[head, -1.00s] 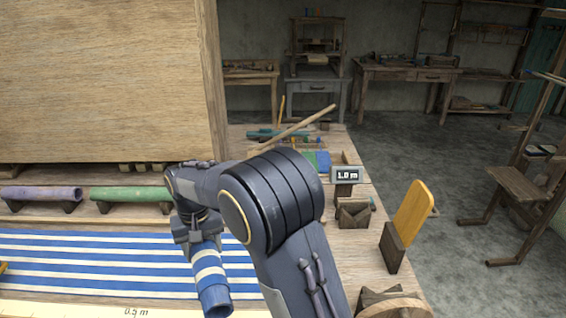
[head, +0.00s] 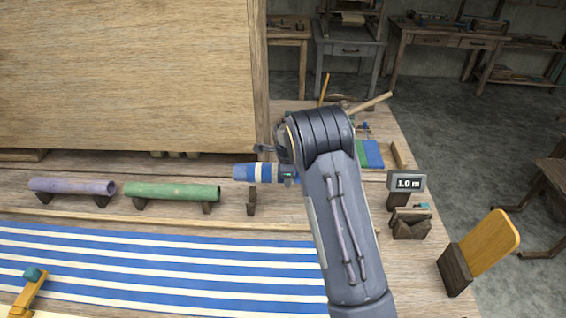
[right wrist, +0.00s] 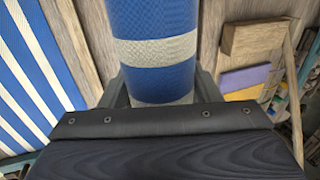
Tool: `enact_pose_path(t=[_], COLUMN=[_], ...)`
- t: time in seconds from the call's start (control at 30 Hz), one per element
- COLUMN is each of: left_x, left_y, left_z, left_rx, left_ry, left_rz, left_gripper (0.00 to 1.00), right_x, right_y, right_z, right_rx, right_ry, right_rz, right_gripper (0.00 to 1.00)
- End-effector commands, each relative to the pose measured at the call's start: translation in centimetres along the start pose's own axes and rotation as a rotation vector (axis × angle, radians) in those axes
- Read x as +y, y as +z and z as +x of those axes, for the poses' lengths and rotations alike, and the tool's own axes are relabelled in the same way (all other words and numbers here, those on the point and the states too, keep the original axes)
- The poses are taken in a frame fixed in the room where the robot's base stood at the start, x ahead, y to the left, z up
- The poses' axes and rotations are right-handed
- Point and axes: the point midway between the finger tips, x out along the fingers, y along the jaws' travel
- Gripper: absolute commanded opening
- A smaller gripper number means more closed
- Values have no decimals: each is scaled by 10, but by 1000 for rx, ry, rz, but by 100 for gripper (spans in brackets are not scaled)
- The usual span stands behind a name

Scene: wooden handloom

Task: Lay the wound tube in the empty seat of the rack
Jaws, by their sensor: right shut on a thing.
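The wound tube (head: 258,173), blue with cream bands, is held in my right gripper (head: 287,174). In the head view it lies roughly level, left to right, above the rack; its right end is hidden by the gripper and arm. The right wrist view shows the tube (right wrist: 155,45) between the two fingers. Below it stands a dark wooden rest (head: 251,202) of the empty seat, apart from the tube; any matching rest to its right is hidden by my arm. A purple tube (head: 72,186) and a green tube (head: 172,191) lie in the other seats. My left gripper is not in view.
A tall wooden panel (head: 125,75) rises behind the rack. Blue-and-white striped cloth (head: 150,265) lies in front. At the right are a "1.0 m" display (head: 406,184), a small wooden holder (head: 411,226) and an upright yellow paddle (head: 485,247).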

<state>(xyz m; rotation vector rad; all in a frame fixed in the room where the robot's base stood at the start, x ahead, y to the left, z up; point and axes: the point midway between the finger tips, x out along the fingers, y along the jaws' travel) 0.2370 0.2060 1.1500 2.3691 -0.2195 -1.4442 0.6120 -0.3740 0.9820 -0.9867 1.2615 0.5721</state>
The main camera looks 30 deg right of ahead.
Motion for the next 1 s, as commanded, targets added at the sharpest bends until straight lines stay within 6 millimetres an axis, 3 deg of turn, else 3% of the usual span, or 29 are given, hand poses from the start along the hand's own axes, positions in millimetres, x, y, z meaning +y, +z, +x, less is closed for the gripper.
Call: enact_pose_path(t=[0.37,1.0], left_x=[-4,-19], left_y=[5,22], left_z=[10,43], left_rx=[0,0], left_ry=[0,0], left_rz=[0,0], left_gripper=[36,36], right_x=[5,24], right_y=[-1,0], right_z=[20,82], right_rx=[4,3], right_ry=[-2,-2], right_rz=[10,8], right_gripper=[23,23])
